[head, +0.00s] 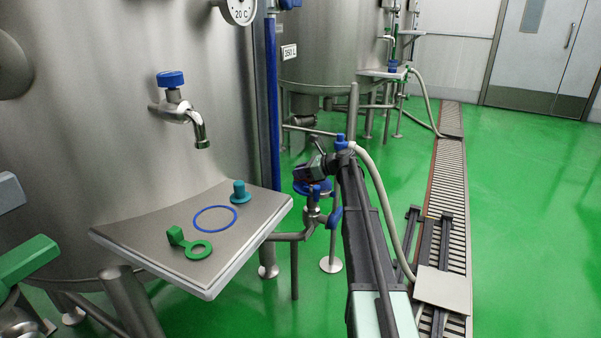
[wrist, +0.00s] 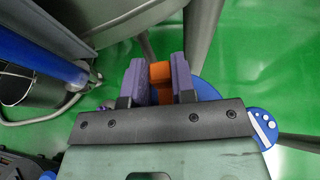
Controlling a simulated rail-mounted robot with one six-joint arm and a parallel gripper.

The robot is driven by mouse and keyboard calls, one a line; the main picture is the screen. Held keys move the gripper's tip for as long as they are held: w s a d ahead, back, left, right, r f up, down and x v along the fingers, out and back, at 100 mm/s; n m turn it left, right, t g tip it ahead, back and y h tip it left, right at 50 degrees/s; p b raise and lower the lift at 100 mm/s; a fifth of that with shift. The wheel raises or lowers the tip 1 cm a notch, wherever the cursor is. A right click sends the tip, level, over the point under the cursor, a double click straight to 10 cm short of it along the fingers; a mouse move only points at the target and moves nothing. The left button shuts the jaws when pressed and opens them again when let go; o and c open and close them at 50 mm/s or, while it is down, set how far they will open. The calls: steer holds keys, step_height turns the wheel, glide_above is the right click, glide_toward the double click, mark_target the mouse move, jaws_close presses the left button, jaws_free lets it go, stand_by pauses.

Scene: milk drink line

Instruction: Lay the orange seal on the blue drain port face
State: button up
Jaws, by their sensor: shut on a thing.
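In the wrist view, my gripper (wrist: 161,78) has purple finger pads shut on an orange piece, the orange seal (wrist: 160,72). Only its block-like part between the pads shows; the rest is hidden. A blue round face (wrist: 209,91), apparently the drain port, shows partly behind the right finger. In the head view, a blue round flange (head: 301,188) sits on the pipework right of the tank shelf, and my gripper (head: 308,173) is just above it. I cannot make out the seal there, nor whether it touches the blue face.
The steel shelf (head: 146,253) holds a green tabbed ring (head: 199,250), a blue ring (head: 215,206) and a teal plug (head: 239,193). A blue-handled tap (head: 171,79) juts above it. Green floor is open to the right.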

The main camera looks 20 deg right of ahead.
steer(key=shift+f, duration=0.3)
steer(key=o, duration=1)
steer(key=p+v, duration=0.3)
steer(key=v, duration=0.7)
steer(key=shift+r+p, duration=0.15)
steer(key=shift+p, duration=0.25)
steer(key=shift+s+d, duration=0.25)
